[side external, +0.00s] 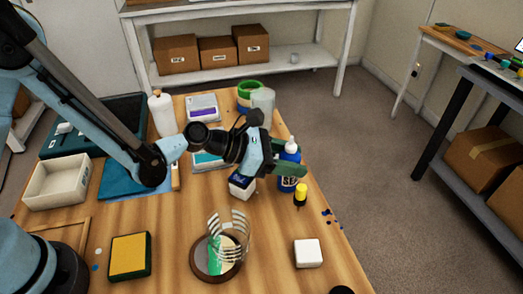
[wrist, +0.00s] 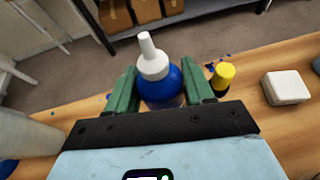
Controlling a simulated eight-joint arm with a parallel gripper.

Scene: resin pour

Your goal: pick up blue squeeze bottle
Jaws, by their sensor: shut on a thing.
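The blue squeeze bottle (side external: 289,172) has a white cap and nozzle and stands near the right edge of the wooden table. In the wrist view, the blue squeeze bottle (wrist: 161,88) sits upright between the two green fingers. My gripper (side external: 290,169) is shut on it, with one finger on each side. My gripper also shows at the bottom of the wrist view (wrist: 162,92). The lower part of the bottle is partly hidden by the fingers and the gripper body. I cannot tell whether its base is off the table.
A small yellow-capped bottle (side external: 300,194) stands close to the blue bottle. A white block (side external: 308,253) lies nearer the front. A dark-blue-and-white box (side external: 242,184) stands left of the gripper. A clear ribbed holder (side external: 230,237) on a round wooden base stands in front. A white bottle (side external: 161,114) stands farther back.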

